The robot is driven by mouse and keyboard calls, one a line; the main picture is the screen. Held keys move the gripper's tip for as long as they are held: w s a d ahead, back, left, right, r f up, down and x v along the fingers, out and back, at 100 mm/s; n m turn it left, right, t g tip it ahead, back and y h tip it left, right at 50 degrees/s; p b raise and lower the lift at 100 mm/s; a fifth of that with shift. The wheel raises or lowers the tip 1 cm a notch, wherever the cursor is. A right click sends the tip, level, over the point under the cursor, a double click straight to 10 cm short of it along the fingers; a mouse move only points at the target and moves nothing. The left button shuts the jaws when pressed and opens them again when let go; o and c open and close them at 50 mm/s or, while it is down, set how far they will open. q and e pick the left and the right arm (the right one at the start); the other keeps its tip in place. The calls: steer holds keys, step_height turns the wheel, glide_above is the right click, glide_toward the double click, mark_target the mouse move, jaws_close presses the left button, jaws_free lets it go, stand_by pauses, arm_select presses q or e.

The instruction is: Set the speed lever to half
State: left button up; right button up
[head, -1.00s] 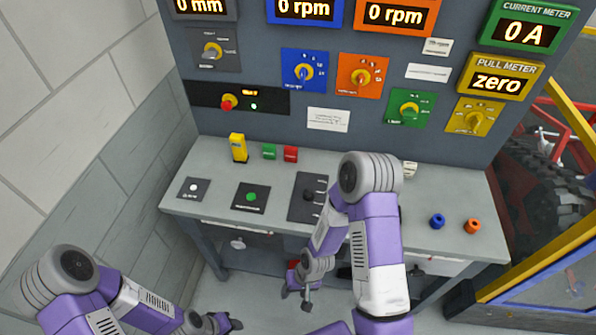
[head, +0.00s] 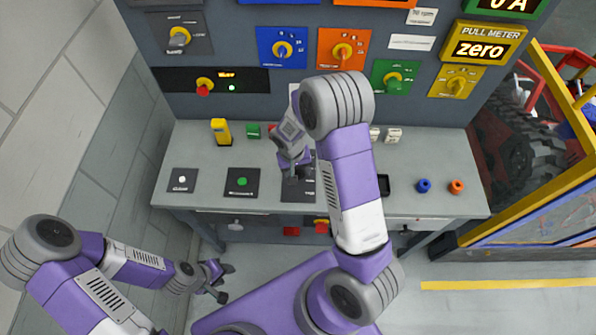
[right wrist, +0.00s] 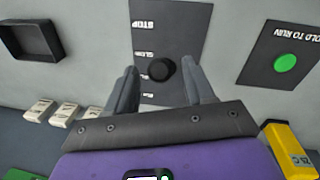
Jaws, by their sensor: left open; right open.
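The speed lever's dark plate (head: 298,193) lies on the bench; it also shows in the right wrist view (right wrist: 175,28), with STOP at one end and further labels down one side. The lever's round black knob (right wrist: 161,69) stands between the second and third labels; its exact mark is hard to tell. In the head view my right gripper (head: 297,175) is over the plate and hides the knob. The right wrist view shows its open fingers on either side of the knob, seemingly without gripping it. My left gripper (head: 224,283) is open and empty, low in front of the bench.
A green button plate (head: 241,183) and a white button plate (head: 183,181) lie left of the lever. A yellow block (head: 221,131) stands behind.

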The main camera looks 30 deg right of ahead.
steer(key=shift+d+f, duration=0.1)
steer(key=shift+f, duration=0.55)
jaws_close()
